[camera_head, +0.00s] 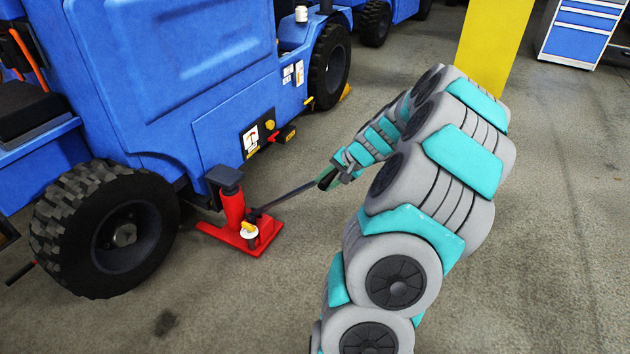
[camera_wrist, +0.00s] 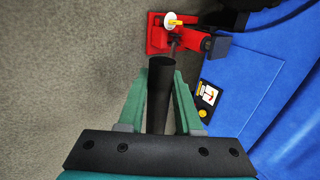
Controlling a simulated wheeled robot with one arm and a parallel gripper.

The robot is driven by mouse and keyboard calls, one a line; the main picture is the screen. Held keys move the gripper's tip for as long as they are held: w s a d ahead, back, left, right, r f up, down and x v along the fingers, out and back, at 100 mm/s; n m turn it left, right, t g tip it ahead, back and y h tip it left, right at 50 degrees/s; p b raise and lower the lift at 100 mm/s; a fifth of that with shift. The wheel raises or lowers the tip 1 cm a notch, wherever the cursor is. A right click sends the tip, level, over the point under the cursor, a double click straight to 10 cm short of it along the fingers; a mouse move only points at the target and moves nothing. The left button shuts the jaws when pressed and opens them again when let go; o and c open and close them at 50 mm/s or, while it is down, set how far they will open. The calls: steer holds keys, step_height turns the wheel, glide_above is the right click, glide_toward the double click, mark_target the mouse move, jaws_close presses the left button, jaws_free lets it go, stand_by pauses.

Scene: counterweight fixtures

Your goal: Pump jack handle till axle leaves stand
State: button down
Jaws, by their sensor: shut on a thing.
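The red jack (camera_head: 236,210) stands on the floor beside the blue vehicle (camera_head: 160,75), with its dark top pad close to the vehicle's lower side. Its handle (camera_head: 290,194) slopes up to the right from the jack. My gripper (camera_head: 328,180) is at the handle's outer end and shut on its black grip. In the wrist view the green fingers of my gripper (camera_wrist: 160,95) lie on both sides of the black handle (camera_wrist: 160,90), with the red jack (camera_wrist: 158,33) beyond. The axle and the stand cannot be made out; the vehicle body and wheel hide the underside.
A large black tyre (camera_head: 115,230) is left of the jack and another wheel (camera_head: 330,65) is farther back. A yellow post (camera_head: 495,40) and a blue cabinet (camera_head: 580,32) stand behind my arm. The floor to the right (camera_head: 545,220) is clear.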

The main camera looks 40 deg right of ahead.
steer(key=s+f+b, duration=0.1)
steer(key=s+d+f+t+b, duration=0.1)
steer(key=shift+s+f+y, duration=0.3)
steer(key=shift+f, duration=0.1)
